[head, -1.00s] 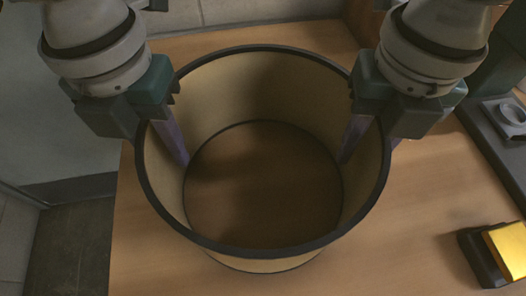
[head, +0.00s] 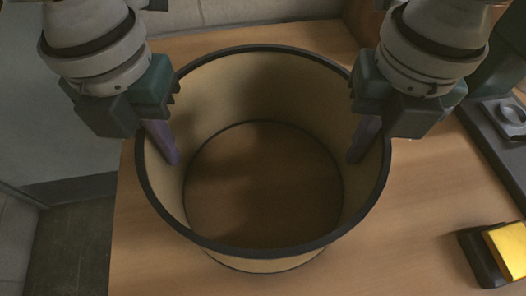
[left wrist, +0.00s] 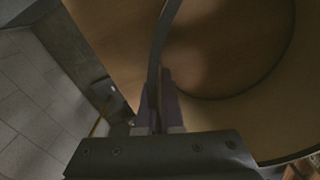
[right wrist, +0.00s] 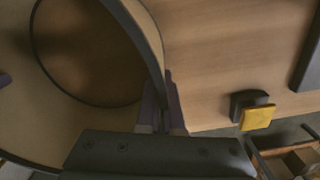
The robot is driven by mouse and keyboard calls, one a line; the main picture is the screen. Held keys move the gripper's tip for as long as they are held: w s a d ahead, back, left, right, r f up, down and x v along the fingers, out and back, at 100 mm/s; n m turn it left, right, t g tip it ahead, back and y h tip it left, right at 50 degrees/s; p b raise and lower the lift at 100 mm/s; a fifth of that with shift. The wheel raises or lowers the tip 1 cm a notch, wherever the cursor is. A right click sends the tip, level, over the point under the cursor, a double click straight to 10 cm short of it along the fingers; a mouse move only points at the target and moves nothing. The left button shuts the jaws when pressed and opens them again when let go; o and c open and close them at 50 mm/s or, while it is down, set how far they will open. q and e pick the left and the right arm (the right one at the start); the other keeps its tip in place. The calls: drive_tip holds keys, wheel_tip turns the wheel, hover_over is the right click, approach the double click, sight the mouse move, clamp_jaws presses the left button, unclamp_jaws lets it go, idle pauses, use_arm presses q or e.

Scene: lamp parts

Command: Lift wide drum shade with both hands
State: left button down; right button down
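The wide drum shade (head: 265,240), a tan open cylinder with dark rims, stands upright on the wooden table in the head view. My left gripper (head: 166,152) straddles its left wall, one finger inside and the other hidden outside. In the left wrist view the fingers (left wrist: 158,100) close on the rim from both sides. My right gripper (head: 362,152) straddles the right wall in the same way. In the right wrist view its fingers (right wrist: 163,100) are tight against the rim. Both grippers look shut on the shade wall.
The wooden table (head: 420,220) is clear around the shade. A black block with a yellow pad (head: 508,245) lies at the lower right. A dark tray with a ring-shaped part (head: 510,112) is at the right edge. The table's left edge is close to the shade.

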drive_tip(key=shift+r, duration=0.1)
idle(0.7)
